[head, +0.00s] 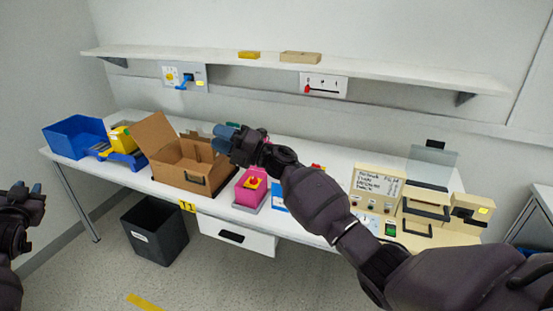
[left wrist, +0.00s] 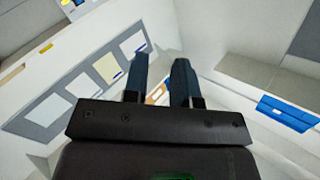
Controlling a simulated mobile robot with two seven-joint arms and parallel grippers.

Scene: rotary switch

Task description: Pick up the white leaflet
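I cannot clearly make out the white leaflet in the head view. The left wrist view shows several flat white sheets (left wrist: 84,86) and a cream one on a grey panel (left wrist: 62,114); I cannot tell whether one is the leaflet. My left gripper (head: 27,190) is at the left edge of the head view, apart from the table. It is open and empty, its two fingers (left wrist: 158,72) apart in the wrist view. My right gripper (head: 222,139) is above the table beside the open cardboard box. Its blue fingertips look apart, with nothing visible between them. My right arm hides part of the table.
The white table (head: 130,178) carries a blue bin (head: 72,138), a cardboard box (head: 180,174), a pink box with a red-and-yellow switch (head: 250,190) and beige devices (head: 376,186). A shelf (head: 200,55) runs above. A black bin (head: 155,232) stands below the table's front edge.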

